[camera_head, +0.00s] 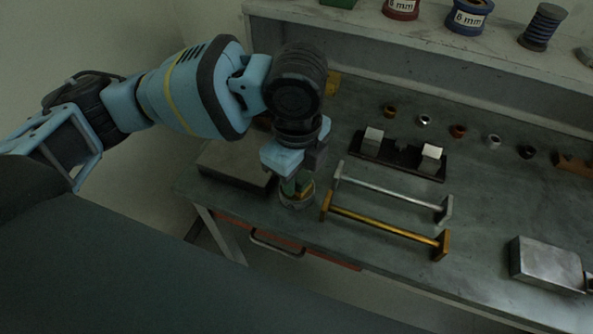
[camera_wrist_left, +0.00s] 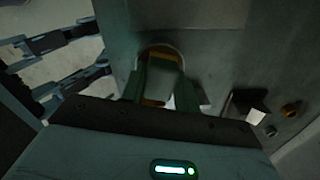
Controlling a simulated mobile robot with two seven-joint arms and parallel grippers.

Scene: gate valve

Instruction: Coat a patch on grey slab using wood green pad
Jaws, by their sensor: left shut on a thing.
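My left gripper (camera_head: 296,184) points down and is shut on the wood green pad (camera_head: 304,188), which shows green and wood colours low between the fingers. The pad is at the mouth of a small round grey pot (camera_head: 297,202) near the table's front edge, and its lower end is hidden inside the rim. In the left wrist view the fingers (camera_wrist_left: 165,92) flank the pad (camera_wrist_left: 160,66), with the pot's pale rim (camera_wrist_left: 163,47) around its far end. The grey slab (camera_head: 236,164) lies flat just left of the pot, partly under my arm. My right gripper is out of view.
A silver bar handle (camera_head: 390,191) and a gold one (camera_head: 385,228) stand close right of the pot. Behind them is a dark rack with two metal blocks (camera_head: 402,155). Several small rings lie farther back, and a metal box (camera_head: 546,264) sits at right. A shelf (camera_head: 400,30) runs along the back.

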